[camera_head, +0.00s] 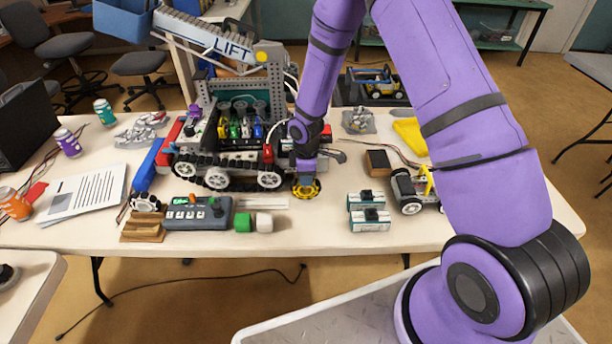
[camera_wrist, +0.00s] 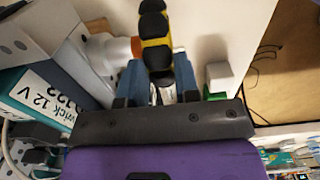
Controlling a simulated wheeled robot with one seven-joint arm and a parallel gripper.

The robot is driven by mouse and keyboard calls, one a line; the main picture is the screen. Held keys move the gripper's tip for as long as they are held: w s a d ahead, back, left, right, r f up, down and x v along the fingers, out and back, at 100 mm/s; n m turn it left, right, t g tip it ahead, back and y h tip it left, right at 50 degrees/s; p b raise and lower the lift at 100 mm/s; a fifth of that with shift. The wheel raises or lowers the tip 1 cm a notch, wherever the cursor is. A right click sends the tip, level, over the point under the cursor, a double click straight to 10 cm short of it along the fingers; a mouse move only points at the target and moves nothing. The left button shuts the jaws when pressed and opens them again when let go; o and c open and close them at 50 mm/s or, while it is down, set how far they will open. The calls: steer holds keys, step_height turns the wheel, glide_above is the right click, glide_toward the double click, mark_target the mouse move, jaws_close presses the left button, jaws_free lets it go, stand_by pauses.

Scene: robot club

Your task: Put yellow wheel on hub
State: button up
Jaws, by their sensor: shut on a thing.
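The yellow wheel (camera_head: 307,189), with black rollers on its rim, is held by my gripper (camera_head: 305,166) at the near right end of the tracked robot (camera_head: 222,172). In the wrist view the wheel (camera_wrist: 156,42) stands edge-on between the two blue fingers of my gripper (camera_wrist: 160,80), which are shut on it. A white round part with an orange ring (camera_wrist: 122,47) shows just left of the wheel, possibly the hub. I cannot tell whether the wheel touches it. The fingertips partly hide this area.
A controller (camera_head: 198,213), a green cube (camera_head: 243,222) and a white cube (camera_head: 264,222) lie near the front edge. Two small boxes (camera_head: 369,219) and a small wheeled car (camera_head: 410,190) stand to the right. The tabletop between the cubes and boxes is clear.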

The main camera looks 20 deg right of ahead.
steer(key=shift+w+d, duration=0.25)
steer(key=shift+w, duration=0.5)
steer(key=shift+w+d, duration=0.25)
steer(key=shift+w, duration=0.5)
steer(key=shift+w+d, duration=0.25)
steer(key=shift+w, duration=0.5)
stand_by(2.1)
steer(key=o, duration=1)
steer(key=shift+c, duration=0.2)
steer(key=shift+r, duration=0.15)
step_height(320, 180, up, 7)
stand_by(0.6)
